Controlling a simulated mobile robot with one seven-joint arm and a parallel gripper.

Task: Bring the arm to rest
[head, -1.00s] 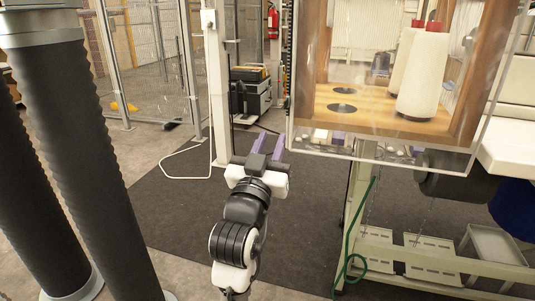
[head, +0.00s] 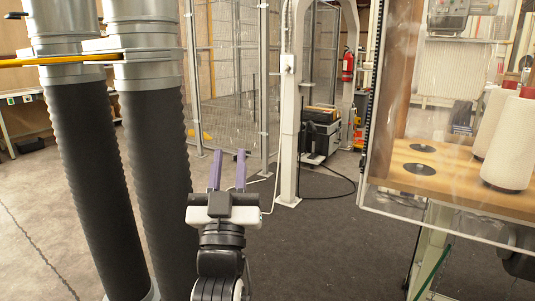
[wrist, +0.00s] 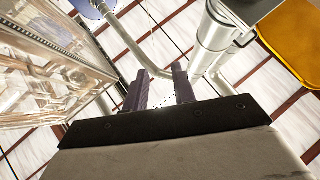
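My gripper (head: 228,172) is at the lower middle of the head view, with its two purple fingers pointing up and away. The fingers stand apart with nothing between them, so it is open and empty. In the wrist view my gripper (wrist: 160,88) also shows its fingers apart, against the ceiling. My arm below it is cut off by the bottom of the head view. The gripper touches nothing that I can see.
Two black ribbed hoses (head: 150,160) stand close on the left. A clear-walled cabinet (head: 440,212) with white thread cones (head: 512,140) is on the right. A wire mesh fence (head: 225,80) and white post (head: 288,110) stand behind. The dark floor mat (head: 320,235) between is clear.

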